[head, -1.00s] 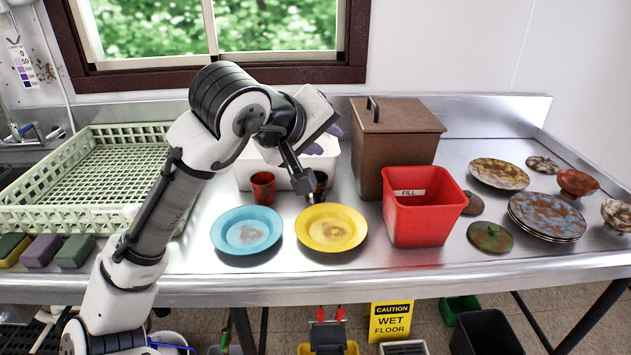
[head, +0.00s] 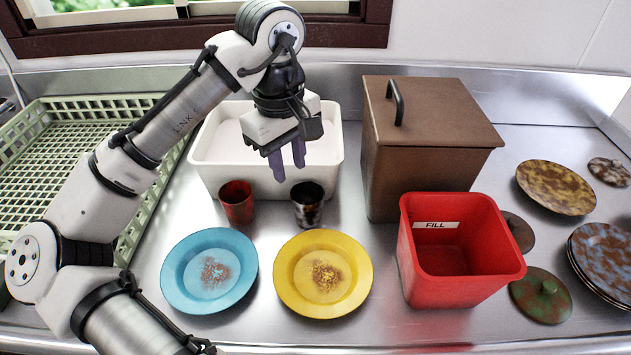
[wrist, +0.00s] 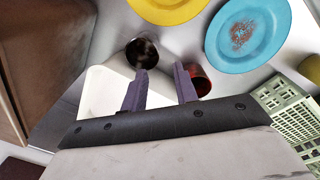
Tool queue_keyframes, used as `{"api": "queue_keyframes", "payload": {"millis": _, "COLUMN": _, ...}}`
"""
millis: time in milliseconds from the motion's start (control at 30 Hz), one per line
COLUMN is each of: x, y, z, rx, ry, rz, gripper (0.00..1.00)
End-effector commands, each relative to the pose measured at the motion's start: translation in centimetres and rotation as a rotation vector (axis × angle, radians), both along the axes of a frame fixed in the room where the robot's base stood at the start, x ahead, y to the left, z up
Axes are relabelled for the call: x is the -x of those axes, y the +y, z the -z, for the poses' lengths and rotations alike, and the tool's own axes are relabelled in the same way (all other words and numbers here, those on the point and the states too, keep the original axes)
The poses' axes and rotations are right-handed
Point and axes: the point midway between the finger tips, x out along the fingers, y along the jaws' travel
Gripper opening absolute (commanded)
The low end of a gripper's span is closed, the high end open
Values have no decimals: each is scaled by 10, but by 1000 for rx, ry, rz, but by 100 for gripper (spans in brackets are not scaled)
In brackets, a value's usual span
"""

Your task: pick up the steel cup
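The steel cup (head: 308,207) is a dark, stained metal cup standing upright on the counter, behind the yellow plate and in front of the white tub. In the wrist view the steel cup (wrist: 142,52) shows its open mouth, just beyond the left-hand finger. My gripper (head: 289,162) hangs with its two purple fingers pointing down, above and a little behind the cup, over the tub's front side. The fingers are apart with nothing between them, as the wrist view of my gripper (wrist: 160,75) also shows. The gripper does not hold the cup.
A red cup (head: 237,201) stands just left of the steel cup. The white tub (head: 215,178) is close behind both. A blue plate (head: 180,275) and a yellow plate (head: 350,255) lie in front. A brown lidded box (head: 420,165) and a red bin (head: 470,285) stand to the right.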

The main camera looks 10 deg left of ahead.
Motion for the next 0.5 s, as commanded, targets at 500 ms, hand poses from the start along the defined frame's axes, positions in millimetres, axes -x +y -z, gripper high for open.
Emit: {"api": "queue_keyframes", "payload": {"millis": 500, "x": -4, "y": -3, "z": 70, "rx": 1, "ry": 0, "rz": 1, "gripper": 29}}
